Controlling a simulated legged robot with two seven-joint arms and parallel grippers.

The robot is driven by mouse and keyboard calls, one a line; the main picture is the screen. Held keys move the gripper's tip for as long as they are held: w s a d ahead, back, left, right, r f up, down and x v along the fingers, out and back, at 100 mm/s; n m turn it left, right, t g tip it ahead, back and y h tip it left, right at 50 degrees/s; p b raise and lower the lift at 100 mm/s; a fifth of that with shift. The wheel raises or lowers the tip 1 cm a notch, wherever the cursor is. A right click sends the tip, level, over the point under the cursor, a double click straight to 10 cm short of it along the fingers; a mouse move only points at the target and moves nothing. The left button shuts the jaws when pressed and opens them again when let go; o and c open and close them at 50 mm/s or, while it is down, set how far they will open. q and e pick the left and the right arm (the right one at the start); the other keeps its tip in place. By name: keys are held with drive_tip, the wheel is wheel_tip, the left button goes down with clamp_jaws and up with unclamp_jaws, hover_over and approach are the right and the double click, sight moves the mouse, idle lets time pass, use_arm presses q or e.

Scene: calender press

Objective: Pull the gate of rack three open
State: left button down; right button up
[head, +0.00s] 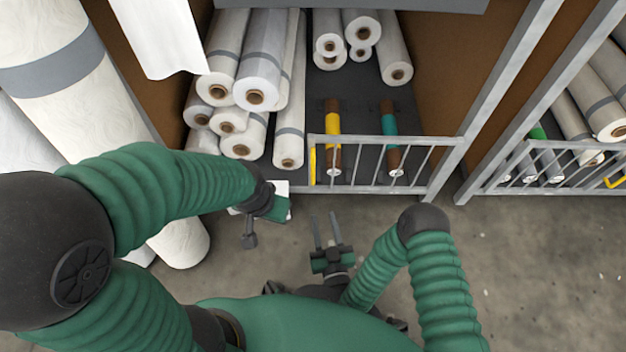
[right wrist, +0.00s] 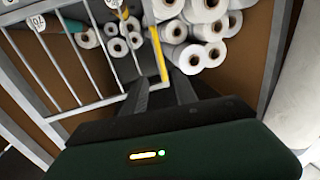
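A grey barred gate (head: 385,165) stands across the right part of the middle rack's front, meeting the post on its right. Its yellow handle (head: 312,165) is upright at the gate's left end. No rack number is readable. My right gripper (head: 326,220) is in front of the handle, apart from it, fingers spread and empty. In the right wrist view the handle (right wrist: 158,55) shows beyond the fingers (right wrist: 160,95), with the gate (right wrist: 75,60) on the left. My left gripper (head: 266,212) is near the rack's front, left of the gate; its fingers are unclear.
White rolls (head: 255,80) are stacked behind and left of the gate. Two brown rolls, with a yellow band (head: 332,125) and a teal band (head: 388,125), lie behind it. Large pale rolls (head: 60,60) stand at left. Another gated rack (head: 545,165) is at right. Floor (head: 510,250) is clear at right.

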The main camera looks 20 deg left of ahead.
drive_tip(key=b+x, duration=0.8)
drive_tip(key=x, duration=0.8)
drive_tip(key=shift+w+a+r+b, duration=0.1)
drive_tip(key=shift+w+a+b, duration=0.15)
drive_tip(key=shift+w+b, duration=0.1)
clamp_jaws()
idle(0.4)
